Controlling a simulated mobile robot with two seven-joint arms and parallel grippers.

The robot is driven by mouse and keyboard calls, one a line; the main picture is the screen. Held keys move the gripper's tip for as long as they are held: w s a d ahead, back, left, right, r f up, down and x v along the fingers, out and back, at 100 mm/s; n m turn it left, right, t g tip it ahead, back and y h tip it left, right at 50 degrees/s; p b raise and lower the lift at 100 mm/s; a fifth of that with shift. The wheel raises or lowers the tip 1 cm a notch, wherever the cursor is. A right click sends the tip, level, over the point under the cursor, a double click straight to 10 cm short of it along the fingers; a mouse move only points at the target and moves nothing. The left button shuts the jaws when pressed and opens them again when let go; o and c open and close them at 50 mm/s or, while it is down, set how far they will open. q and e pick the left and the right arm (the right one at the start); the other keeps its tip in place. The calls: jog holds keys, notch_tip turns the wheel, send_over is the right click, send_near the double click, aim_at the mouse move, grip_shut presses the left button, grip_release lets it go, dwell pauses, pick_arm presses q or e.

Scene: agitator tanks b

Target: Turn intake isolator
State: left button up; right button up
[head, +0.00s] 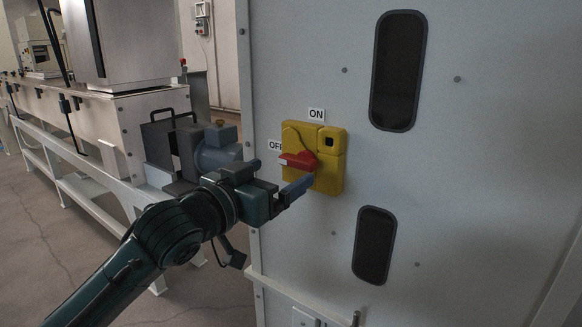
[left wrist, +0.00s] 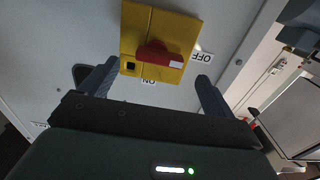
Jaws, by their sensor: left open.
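The intake isolator is a yellow switch box (head: 328,181) on a pale cabinet panel, also in the left wrist view (left wrist: 183,27). Its red handle (head: 297,160) lies roughly level and points left, toward the OFF label (head: 275,146). The ON label (head: 316,114) is above the box. In the left wrist view the handle (left wrist: 150,54) has a pale end toward OFF. My left gripper (head: 285,172) is open and empty, just in front of the box. In the wrist view its fingers (left wrist: 157,70) spread on either side of the handle, apart from it. My right gripper is out of view.
The cabinet panel (head: 480,150) has two dark oval windows (head: 399,70) and a rail (head: 295,295) low down. Left of my arm is a long pale machine (head: 125,120) on a white frame. Open floor (head: 50,240) lies at lower left.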

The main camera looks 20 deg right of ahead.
aim_at(294, 165)
pick_arm(q)
jog(key=shift+x, duration=2.65)
jog(key=shift+c, duration=0.3)
jog(key=c, duration=0.9)
